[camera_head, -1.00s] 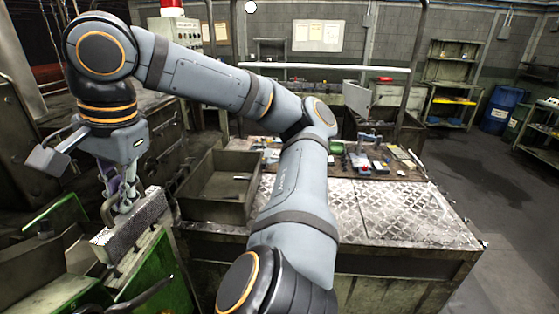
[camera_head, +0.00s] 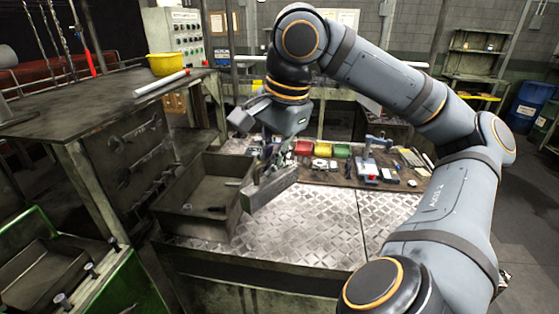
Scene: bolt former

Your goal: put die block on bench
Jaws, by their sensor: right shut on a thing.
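My right gripper (camera_head: 276,160) is shut on the grey metal die block (camera_head: 270,188). The block is long and tilted, and it hangs above the bench at the right of the open metal bin. The gripper's fingers are small and partly hidden by the wrist. The bench (camera_head: 310,230) has a bright diamond-plate top, with a bare area below and right of the block. I cannot tell the exact gap between block and bench top. My left gripper is not in view.
The open metal bin (camera_head: 172,216) stands on the left of the bench. Red and green bins (camera_head: 305,147) and a small blue-grey device (camera_head: 372,158) stand along its back. A green machine (camera_head: 130,290) is at lower left. A yellow bowl (camera_head: 164,65) sits on a dark cabinet.

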